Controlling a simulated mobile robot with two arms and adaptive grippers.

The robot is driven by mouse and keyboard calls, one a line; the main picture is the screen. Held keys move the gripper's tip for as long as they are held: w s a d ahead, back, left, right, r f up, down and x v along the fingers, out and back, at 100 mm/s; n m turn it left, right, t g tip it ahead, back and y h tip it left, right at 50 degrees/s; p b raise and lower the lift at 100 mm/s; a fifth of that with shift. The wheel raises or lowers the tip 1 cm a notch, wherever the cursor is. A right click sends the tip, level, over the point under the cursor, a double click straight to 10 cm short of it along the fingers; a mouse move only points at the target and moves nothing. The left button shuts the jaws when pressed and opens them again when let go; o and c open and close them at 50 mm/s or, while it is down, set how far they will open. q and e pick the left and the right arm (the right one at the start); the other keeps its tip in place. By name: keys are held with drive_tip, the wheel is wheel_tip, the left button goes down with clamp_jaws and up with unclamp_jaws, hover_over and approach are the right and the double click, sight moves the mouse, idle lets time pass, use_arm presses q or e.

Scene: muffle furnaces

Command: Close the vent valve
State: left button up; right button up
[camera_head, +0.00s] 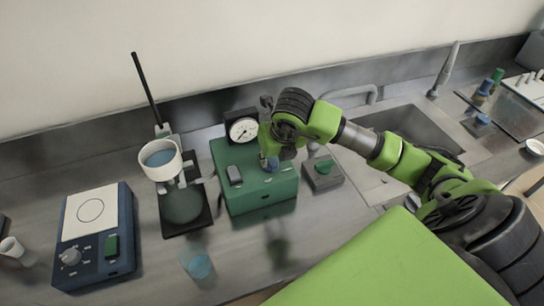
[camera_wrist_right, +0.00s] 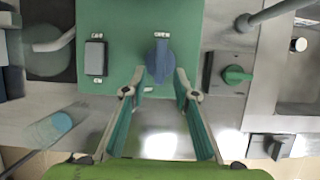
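A green box (camera_head: 232,161) with a dial gauge (camera_head: 243,130) stands on the counter. A blue valve handle sits on its top and shows clearly in the right wrist view (camera_wrist_right: 160,60), pointing roughly along the fingers. A green knob (camera_head: 324,166) sits on a small grey box to its right. I cannot tell from a label which is the vent valve. My right gripper (camera_wrist_right: 160,78) is open, its two fingertips on either side of the blue handle's near end, with gaps showing. In the head view my arm partly hides the handle. My left gripper is not in view.
A sink (camera_head: 405,130) lies behind my right arm.

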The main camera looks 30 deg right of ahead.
sight(270, 163)
drive_tip(key=shift+x, duration=0.9)
drive_tip(key=shift+f, duration=0.2)
drive_tip(key=shift+w+f, duration=0.15)
clamp_jaws()
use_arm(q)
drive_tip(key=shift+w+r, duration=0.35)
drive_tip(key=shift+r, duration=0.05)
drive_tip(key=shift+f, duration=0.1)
